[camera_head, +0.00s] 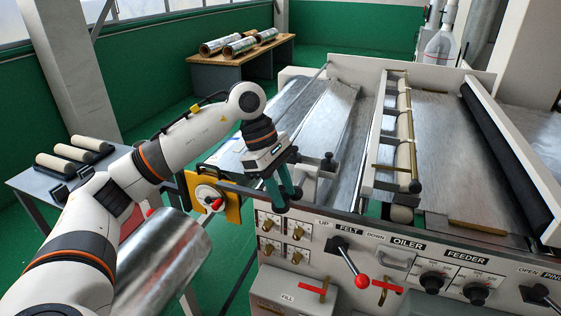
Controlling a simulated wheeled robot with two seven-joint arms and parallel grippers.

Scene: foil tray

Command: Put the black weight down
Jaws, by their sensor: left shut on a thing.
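My left gripper (283,201) has teal fingers pointing down at the left front corner of the machine, above the front panel. It is shut on a small dark thing, which I take to be the black weight; the fingers mostly hide it. A dark cylindrical knob (328,160) sits on a pale bracket just right of the gripper. I cannot tell whether it is joined to what the gripper holds. My right gripper is not in view.
The machine's front panel has a red-knobbed lever (362,282) and several black dials. A yellow plate (232,205) with a round fitting is close left of the gripper. A large shiny foil roll (165,262) is at the lower left. Flat metal beds extend behind.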

